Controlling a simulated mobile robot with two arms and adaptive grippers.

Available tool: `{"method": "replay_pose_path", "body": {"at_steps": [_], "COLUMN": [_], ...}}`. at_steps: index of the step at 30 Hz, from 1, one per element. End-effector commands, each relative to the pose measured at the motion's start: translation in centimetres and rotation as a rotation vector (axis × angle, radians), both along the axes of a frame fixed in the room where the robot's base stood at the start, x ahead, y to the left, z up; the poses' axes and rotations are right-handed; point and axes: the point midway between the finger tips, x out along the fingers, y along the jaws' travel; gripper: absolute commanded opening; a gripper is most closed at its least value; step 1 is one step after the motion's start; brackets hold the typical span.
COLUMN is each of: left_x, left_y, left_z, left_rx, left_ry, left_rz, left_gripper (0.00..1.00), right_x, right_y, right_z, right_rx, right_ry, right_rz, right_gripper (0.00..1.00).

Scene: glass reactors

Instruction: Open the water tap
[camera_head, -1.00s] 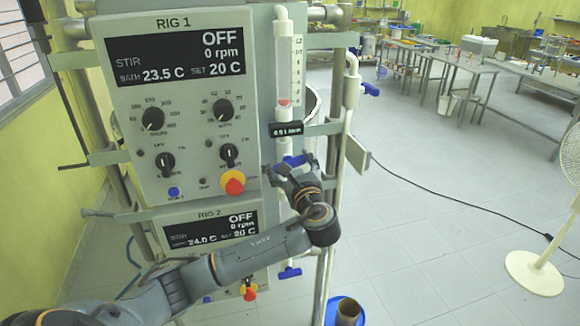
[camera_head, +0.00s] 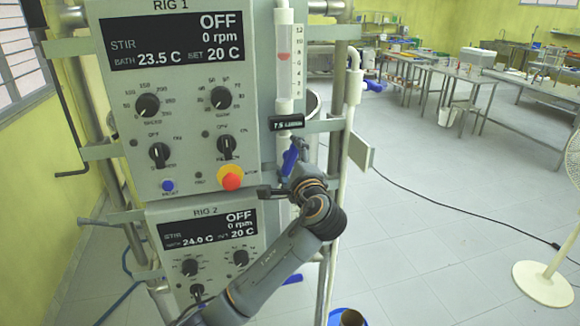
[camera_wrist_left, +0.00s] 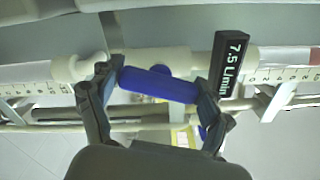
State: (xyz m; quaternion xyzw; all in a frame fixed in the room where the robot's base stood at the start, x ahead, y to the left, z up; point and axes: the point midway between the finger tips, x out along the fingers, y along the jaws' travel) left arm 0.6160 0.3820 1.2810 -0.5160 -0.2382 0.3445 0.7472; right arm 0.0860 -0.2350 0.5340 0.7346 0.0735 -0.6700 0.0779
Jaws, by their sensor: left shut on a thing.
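The water tap's blue handle (camera_head: 290,160) is on the white vertical pipe beside the RIG 1 panel, below a small black flow display (camera_head: 286,122). It stands steeply, close to the pipe's line. In the left wrist view the blue handle (camera_wrist_left: 160,84) lies between the two fingers of my left gripper (camera_wrist_left: 158,92), which is shut on it. In the head view this gripper (camera_head: 288,183) is partly hidden by its own wrist. The display (camera_wrist_left: 229,64) reads 7.5 L/min. The red float (camera_head: 284,57) sits high in the flow tube. My right gripper is not in view.
The RIG 1 panel (camera_head: 190,90) has knobs and a red-yellow stop button (camera_head: 230,178) close to my gripper. The RIG 2 panel (camera_head: 205,235) is below. A white fan (camera_head: 545,285) stands at right.

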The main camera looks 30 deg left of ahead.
Motion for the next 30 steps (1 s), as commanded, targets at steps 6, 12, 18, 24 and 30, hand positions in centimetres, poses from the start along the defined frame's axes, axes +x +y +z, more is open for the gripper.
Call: {"method": "replay_pose_path", "body": {"at_steps": [6, 12, 18, 24, 30], "left_x": [0.0, 0.0, 0.0, 0.0, 0.0], "left_y": [0.0, 0.0, 0.0, 0.0, 0.0], "left_z": [-0.3, -0.2, -0.2, -0.1, -0.1], "left_rx": [-0.1, -0.157, -0.184, -0.191, -0.19], "left_ry": [-0.114, -0.182, -0.215, -0.222, -0.222], "left_rz": [0.001, 0.0, 0.0, 0.0, 0.0], "left_gripper": [0.47, 0.47, 0.47, 0.47, 0.47], "right_x": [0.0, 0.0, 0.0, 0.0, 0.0], "right_y": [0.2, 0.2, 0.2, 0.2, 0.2], "right_z": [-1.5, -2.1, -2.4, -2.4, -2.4], "right_rx": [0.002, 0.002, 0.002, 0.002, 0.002], "right_ry": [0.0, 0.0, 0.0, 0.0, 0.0], "right_rz": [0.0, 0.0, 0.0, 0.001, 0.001], "right_gripper": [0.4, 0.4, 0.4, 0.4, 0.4]}}
